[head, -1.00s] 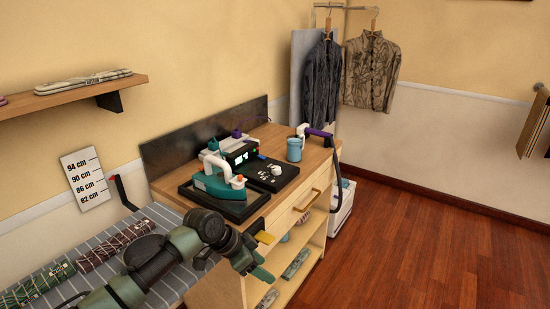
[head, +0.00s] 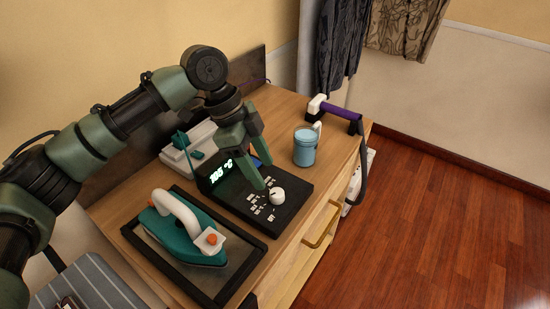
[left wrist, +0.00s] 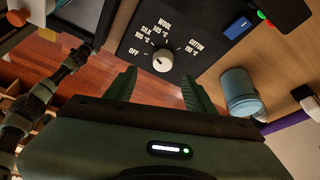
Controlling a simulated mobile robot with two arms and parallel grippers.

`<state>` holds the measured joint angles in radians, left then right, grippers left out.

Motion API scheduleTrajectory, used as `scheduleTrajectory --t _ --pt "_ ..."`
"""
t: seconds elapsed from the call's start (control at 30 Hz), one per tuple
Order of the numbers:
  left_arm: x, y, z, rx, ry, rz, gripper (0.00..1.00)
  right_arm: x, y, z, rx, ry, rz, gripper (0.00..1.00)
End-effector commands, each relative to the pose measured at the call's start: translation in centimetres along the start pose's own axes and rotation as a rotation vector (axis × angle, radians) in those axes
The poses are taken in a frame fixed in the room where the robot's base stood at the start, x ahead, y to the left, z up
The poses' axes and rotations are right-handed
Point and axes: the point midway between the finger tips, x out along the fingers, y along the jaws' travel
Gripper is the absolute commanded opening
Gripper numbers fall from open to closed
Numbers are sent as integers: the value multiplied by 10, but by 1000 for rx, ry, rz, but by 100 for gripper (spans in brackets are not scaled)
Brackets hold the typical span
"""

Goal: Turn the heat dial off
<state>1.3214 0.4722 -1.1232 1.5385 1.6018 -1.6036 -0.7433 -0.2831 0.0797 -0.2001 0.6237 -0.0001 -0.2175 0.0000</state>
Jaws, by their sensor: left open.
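The heat dial (head: 277,196) is a round white knob on a black panel (head: 252,205), with white markings around it. In the left wrist view the dial (left wrist: 163,61) shows labels OFF, SILK, WOOL and COTTON with temperatures; I cannot clearly tell which one its mark faces. A lit green display (head: 221,171) at the panel's back reads a temperature, its digits hard to make out. My left gripper (head: 262,172) is open and empty, just behind and above the dial. In the left wrist view the dial appears beyond the gap between my fingers (left wrist: 163,84), apparently apart from them.
A teal iron (head: 184,235) sits on a black-rimmed tray (head: 130,231) left of the panel. A blue mug (head: 304,149) stands right of it. A purple-handled steamer wand (head: 338,110) lies near the right edge of the wooden cabinet top (head: 283,110). Clothes (head: 345,40) hang behind.

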Motion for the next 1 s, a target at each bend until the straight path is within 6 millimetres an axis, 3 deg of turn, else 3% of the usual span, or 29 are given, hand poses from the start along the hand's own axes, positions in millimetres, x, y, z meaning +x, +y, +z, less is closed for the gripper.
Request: scheduleTrajectory --t 0.03,0.13,0.6,0.93,0.97,1.0 --pt "1 0 0 0 0 1 54 0 -2 11 0 -17 -3 36" --pt "8 0 0 -1 1 2 54 -2 -4 21 0 -31 -5 36" --pt "73 0 0 -2 0 1 54 -7 -5 20 0 -29 -6 36" --pt "79 0 0 -2 1 -1 54 -7 -4 15 0 -21 -5 36" --pt "79 0 0 -1 1 -1 52 -7 -4 15 0 -21 -5 36" --pt "79 0 0 -2 1 -1 41 -7 -4 15 0 -21 -5 36"
